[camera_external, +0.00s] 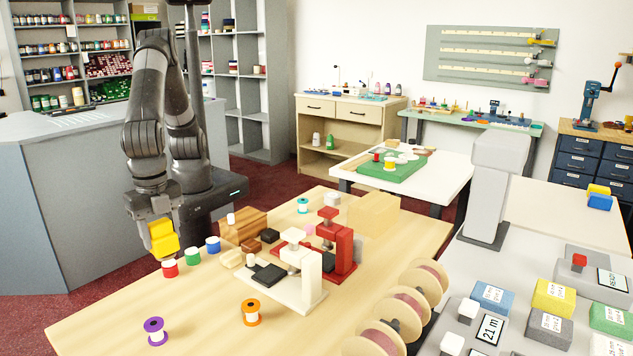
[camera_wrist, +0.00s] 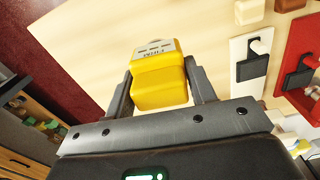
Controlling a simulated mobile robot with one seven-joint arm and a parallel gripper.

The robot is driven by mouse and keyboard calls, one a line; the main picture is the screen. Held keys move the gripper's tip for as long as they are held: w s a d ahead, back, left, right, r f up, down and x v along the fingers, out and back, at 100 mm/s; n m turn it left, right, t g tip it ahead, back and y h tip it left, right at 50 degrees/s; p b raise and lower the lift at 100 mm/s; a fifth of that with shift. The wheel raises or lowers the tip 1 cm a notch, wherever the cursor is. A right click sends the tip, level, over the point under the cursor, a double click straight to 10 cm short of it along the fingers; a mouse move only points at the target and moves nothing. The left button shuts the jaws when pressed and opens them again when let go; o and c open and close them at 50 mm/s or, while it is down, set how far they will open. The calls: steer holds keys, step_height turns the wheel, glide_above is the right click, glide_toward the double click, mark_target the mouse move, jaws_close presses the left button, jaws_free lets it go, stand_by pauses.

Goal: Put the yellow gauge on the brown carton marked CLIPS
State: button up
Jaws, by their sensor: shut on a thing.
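The yellow gauge (camera_external: 163,239) is between the fingers of my gripper (camera_external: 158,228), held up at the left edge of the wooden table. In the wrist view the yellow gauge (camera_wrist: 160,80) sits between both fingers of my gripper (camera_wrist: 160,85), with a grey face and dark lettering at its far end. I cannot make out a carton marked CLIPS. A brown striped block (camera_external: 242,226) stands on the table to the right of my gripper, with no readable marking.
Red (camera_external: 170,267), green (camera_external: 193,256) and blue (camera_external: 212,245) spools stand close right of the gauge. A white press (camera_external: 300,275) and a red press (camera_external: 335,245) stand mid-table. Purple (camera_external: 155,331) and orange (camera_external: 251,312) spools stand nearer the front. The front-left tabletop is mostly clear.

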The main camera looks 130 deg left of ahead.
steer(key=shift+s+d+r, duration=0.1)
steer(key=shift+s+r, duration=0.05)
steer(key=w+a+r+n, duration=0.2)
steer(key=w+a+n, duration=0.35)
steer(key=a, duration=0.45)
steer(key=w+a+r+n, duration=0.2)
steer(key=w+a+n, duration=0.2)
steer(key=w+a, duration=0.45)
steer(key=a+r+n, duration=0.2)
steer(key=a+n, duration=0.1)
steer(key=a, duration=0.5)
steer(key=w+a+r+n, duration=0.1)
steer(key=a+n, duration=0.2)
steer(key=a, duration=0.6)
steer(key=a+r+n, duration=0.2)
steer(key=a+n, duration=0.2)
steer(key=a, duration=0.4)
glide_above(362, 202)
steer(key=shift+f, duration=5.65)
steer(key=shift+f, duration=0.1)
steer(key=o, duration=1.1)
steer(key=shift+c, duration=0.2)
